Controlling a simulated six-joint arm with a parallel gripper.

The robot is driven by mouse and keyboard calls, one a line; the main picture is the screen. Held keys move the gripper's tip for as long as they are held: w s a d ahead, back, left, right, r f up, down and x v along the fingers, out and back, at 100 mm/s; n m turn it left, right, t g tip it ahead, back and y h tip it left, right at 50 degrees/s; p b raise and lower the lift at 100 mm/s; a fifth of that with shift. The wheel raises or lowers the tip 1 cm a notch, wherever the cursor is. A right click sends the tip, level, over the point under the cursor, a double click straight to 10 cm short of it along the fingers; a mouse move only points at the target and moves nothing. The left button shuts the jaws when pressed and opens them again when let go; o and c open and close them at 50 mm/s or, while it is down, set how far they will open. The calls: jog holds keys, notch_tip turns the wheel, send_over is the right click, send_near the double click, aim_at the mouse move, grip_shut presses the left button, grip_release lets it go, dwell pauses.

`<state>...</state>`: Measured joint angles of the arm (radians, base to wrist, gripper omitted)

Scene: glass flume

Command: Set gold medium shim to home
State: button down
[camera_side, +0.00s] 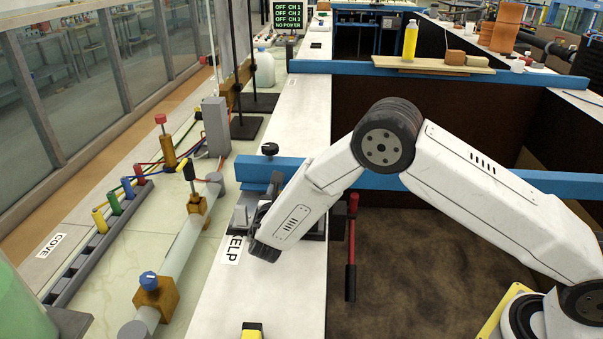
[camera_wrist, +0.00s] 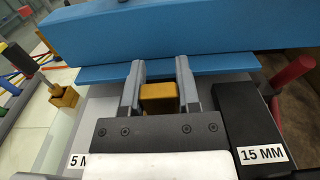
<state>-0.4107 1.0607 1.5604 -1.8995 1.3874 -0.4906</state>
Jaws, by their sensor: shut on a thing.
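The gold shim (camera_wrist: 160,97) sits between the two grey fingers of my gripper (camera_wrist: 160,70) in the wrist view. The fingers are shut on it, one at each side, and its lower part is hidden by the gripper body. The fingertips reach close to a blue strip below the large blue beam (camera_wrist: 190,30). The shim and fingers cannot be made out there. No place marked as home can be read.
A black block marked "15 MM" (camera_wrist: 255,130) stands close right of my gripper. A grey surface with a partly hidden "5 M" label (camera_wrist: 80,160) is at left. A red-handled lever (camera_side: 351,250) hangs right of the ledge. A brass-fitted pipe (camera_side: 185,255) runs left of it.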

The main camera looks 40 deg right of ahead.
jog(key=shift+w+d, duration=0.15)
jog(key=shift+d, duration=0.05)
jog(key=shift+c, duration=1.6)
grip_release()
jog(key=shift+a, duration=0.15)
jog(key=shift+v, duration=3.8)
jog(key=shift+r, duration=0.2)
